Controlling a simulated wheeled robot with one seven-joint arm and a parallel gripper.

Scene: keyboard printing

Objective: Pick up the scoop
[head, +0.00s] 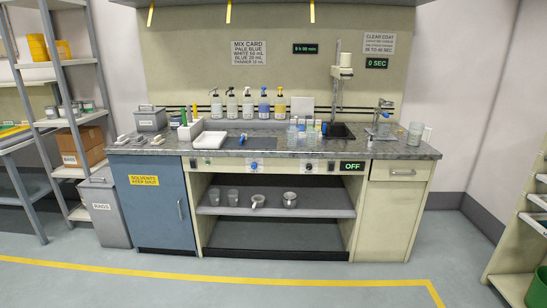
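I cannot make out the scoop for certain at this distance. On the open shelf (325,211) under the counter there is a small metal vessel (257,202) that seems to have a short handle. I cannot tell whether it is the scoop. A metal cup (290,199) stands to its right and grey cups (232,195) stand to its left. My gripper is not in this view.
The grey counter (400,150) carries a white tray (209,140), pump bottles (263,108), small jars and a mixer stand (340,90). A blue cabinet (150,205) and rags bin (104,212) stand at left. The floor (230,290) in front is clear.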

